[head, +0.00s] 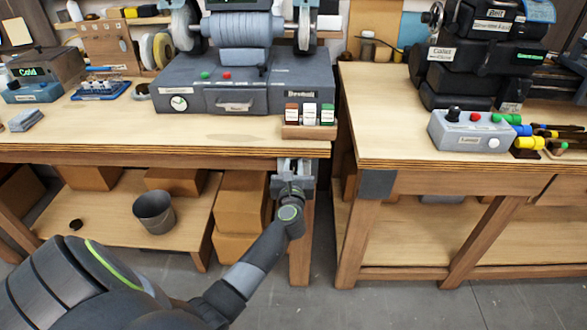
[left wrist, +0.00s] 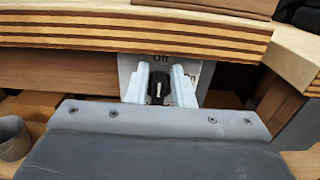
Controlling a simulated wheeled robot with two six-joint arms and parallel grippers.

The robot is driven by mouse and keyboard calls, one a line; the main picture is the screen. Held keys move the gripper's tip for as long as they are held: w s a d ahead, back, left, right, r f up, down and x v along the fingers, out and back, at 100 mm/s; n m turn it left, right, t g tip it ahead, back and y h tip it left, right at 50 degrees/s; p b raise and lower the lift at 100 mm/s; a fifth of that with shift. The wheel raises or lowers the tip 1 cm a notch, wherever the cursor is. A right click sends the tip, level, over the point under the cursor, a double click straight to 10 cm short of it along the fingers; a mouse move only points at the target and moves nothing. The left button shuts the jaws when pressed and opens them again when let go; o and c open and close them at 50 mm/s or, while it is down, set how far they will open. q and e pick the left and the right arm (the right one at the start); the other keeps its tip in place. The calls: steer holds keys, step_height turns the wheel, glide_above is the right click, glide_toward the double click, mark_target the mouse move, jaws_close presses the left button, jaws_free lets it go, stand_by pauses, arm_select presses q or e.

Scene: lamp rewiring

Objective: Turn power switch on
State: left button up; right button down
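The power switch is on a light grey plate (left wrist: 130,66) below the table's front edge in the left wrist view. The plate is marked "Off" at its top, and more lettering at its right is partly hidden. A dark switch lever (left wrist: 157,89) shows in its middle. My left gripper (left wrist: 158,80) reaches toward the plate, with its two pale fingers apart, one on each side of the lever. I cannot tell whether they touch it. In the head view my left gripper (head: 293,168) is under the front edge of the left table and hides the switch. My right gripper is out of view.
The left table's wooden edge (left wrist: 60,32) overhangs just above the gripper. A grinder-like machine (head: 235,90) and a small rack of bottles (head: 309,131) stand on top. A second bench (head: 400,170) stands at right.

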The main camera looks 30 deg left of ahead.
arm_select(q)
steer(key=shift+s+f, duration=0.15)
steer(key=shift+f, duration=0.3)
jaws_close()
steer(key=shift+d, duration=0.1)
steer(key=m+p, duration=0.1)
steer(key=m, duration=0.1)
steer(key=m+p, duration=0.2)
steer(key=shift+d, duration=0.3)
steer(key=shift+w+d+f+m+p, duration=0.25)
steer(key=shift+m+p, duration=0.8)
steer(key=shift+m, duration=1.25)
steer(key=shift+w+d+f+m+p, duration=0.1)
steer(key=shift+f+m+p, duration=0.25)
steer(key=shift+m+p, duration=1.35)
steer(key=shift+w+d+f+m+p, duration=0.15)
steer(key=shift+f+m+p, duration=0.2)
steer(key=shift+m, duration=2.55)
steer(key=shift+a, duration=0.1)
